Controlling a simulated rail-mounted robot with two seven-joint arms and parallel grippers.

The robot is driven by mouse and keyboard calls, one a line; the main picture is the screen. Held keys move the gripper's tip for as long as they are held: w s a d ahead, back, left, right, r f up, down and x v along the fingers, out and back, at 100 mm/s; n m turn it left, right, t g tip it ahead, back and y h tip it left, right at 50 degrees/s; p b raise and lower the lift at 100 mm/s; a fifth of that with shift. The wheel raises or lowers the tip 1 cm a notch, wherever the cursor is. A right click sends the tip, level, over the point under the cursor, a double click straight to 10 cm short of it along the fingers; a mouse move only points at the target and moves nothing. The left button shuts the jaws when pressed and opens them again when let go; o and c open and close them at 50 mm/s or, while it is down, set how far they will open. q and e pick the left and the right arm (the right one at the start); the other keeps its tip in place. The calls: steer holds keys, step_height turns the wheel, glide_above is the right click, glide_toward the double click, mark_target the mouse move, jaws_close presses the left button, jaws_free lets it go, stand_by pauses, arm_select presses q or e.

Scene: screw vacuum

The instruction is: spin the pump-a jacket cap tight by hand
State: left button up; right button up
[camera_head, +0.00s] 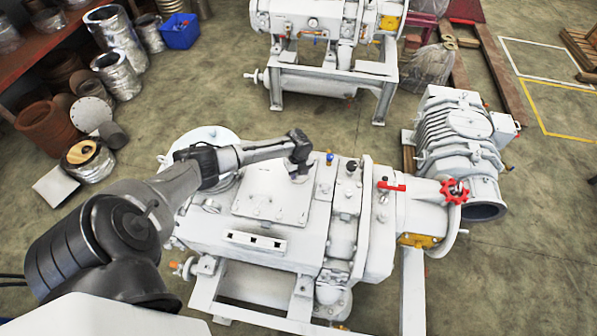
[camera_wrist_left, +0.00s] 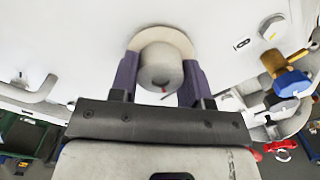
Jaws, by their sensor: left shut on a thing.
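The pump (camera_head: 275,215) is a large white machine in the middle of the head view. In the left wrist view the jacket cap (camera_wrist_left: 161,68) is a small round pale grey knob with a short red mark on its face. A tan ring (camera_wrist_left: 183,42) sits behind it against the white body. My left gripper (camera_head: 300,174) comes down on the pump's top, and its two purple fingers are shut on the cap, one on each side. In the head view the gripper hides the cap. My right gripper is in neither view.
A blue-topped brass valve (camera_head: 329,158) stands just right of the gripper and shows in the wrist view (camera_wrist_left: 288,75). A red lever (camera_head: 392,186) and red handwheel (camera_head: 454,191) are farther right. Another white pump (camera_head: 325,50) stands behind across open floor.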

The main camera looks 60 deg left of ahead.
arm_select(q)
steer(key=shift+w+r, duration=0.1)
steer(key=o, duration=0.9)
steer(key=shift+r, duration=6.85)
